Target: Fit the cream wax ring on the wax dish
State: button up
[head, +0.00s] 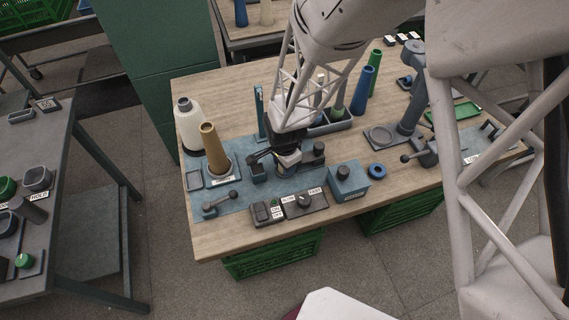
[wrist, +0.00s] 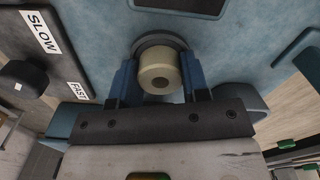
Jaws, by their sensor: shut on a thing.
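A tan cone (head: 213,149) and a white cone (head: 189,125) stand to the left. A control box with a SLOW/FAST knob (head: 304,200) is in front. A blue-grey box (head: 348,183) and a blue ring (head: 377,170) are to the right. Bare wood lies along the front edge.

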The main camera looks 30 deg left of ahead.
jog(key=o, duration=1.4)
jog(key=shift+o, duration=0.2)
jog(key=shift+r, duration=0.15)
jog(key=shift+r, duration=3.8)
